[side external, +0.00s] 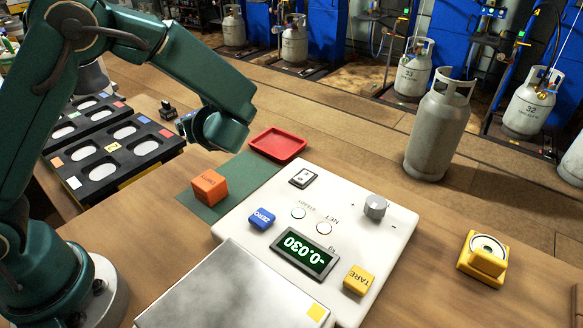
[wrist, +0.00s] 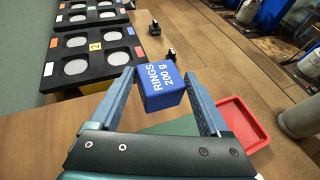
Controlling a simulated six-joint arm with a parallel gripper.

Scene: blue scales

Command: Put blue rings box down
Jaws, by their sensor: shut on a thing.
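The blue rings box (wrist: 164,88), marked "RINGS 200 g", sits between the two fingers of my gripper (wrist: 161,76) in the wrist view. My gripper is shut on it, and the box appears held above the wooden table.
The white scale (side external: 350,213) reads -0.030. Black trays with round wells (side external: 112,147) stand at left. A gas cylinder (side external: 437,135) stands behind the scale.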

